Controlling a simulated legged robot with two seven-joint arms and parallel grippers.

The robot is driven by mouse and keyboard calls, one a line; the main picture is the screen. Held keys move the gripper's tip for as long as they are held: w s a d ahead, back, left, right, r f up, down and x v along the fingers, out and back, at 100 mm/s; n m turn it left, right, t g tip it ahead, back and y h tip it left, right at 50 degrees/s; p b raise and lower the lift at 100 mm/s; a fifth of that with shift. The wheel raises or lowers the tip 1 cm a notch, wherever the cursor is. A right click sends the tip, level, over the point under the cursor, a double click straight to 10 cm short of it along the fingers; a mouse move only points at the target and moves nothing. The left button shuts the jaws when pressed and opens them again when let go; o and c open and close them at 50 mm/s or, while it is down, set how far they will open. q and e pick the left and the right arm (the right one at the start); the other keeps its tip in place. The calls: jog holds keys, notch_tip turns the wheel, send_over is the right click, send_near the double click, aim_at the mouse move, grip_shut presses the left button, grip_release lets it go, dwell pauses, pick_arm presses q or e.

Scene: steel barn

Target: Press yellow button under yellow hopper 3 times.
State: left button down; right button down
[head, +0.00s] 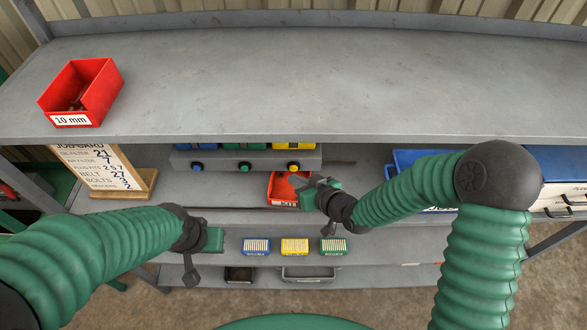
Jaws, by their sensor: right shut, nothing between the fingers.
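The yellow hopper (294,147) shows only its lower part below the upper shelf's edge. The round yellow button (293,167) is on the front of the grey dispenser rail beneath it. My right gripper (303,186) is shut and empty, a little below and to the right of the yellow button, in front of a red bin. It appears apart from the button. My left gripper (214,240) is low at the left, in front of the lower shelf. Its fingers are seen too poorly to tell open from shut.
A blue button (197,167) and a green button (244,166) sit left of the yellow one. The red bin (275,187) is partly hidden by my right gripper. Small blue, yellow (295,246) and green boxes stand lower. A job card board (100,168) stands left.

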jog(key=shift+w, duration=0.1)
dwell(0.7)
jog(key=shift+w, duration=0.25)
jog(key=shift+w+r, duration=0.1)
jog(key=shift+w, duration=0.35)
dwell(0.8)
jog(key=shift+s, duration=0.85)
jog(key=shift+s, duration=0.1)
jog(key=s, duration=0.4)
jog(key=shift+s, duration=0.4)
dwell(2.0)
